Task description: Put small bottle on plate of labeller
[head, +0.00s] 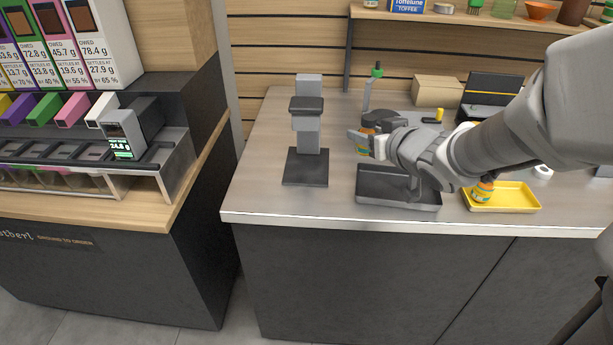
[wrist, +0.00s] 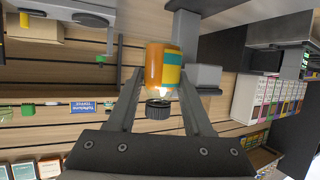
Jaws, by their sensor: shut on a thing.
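The small bottle (head: 361,148) is orange with a teal and yellow label. In the wrist view the bottle (wrist: 164,72) sits between the two fingers, its dark cap towards the palm side of the picture. My gripper (head: 358,138) is shut on it and holds it above the counter, right of the labeller. The labeller (head: 307,130) is a grey post with a dark head over a dark square plate (head: 305,168). The plate is bare and apart from the bottle. Part of the labeller (wrist: 187,45) shows behind the bottle in the wrist view.
A dark tray (head: 398,203) lies under my arm. A yellow tray (head: 520,197) at its right holds another small orange bottle (head: 483,190). A green-topped dispenser (head: 376,72) and a cardboard box (head: 437,90) stand behind. The counter left of the labeller is clear.

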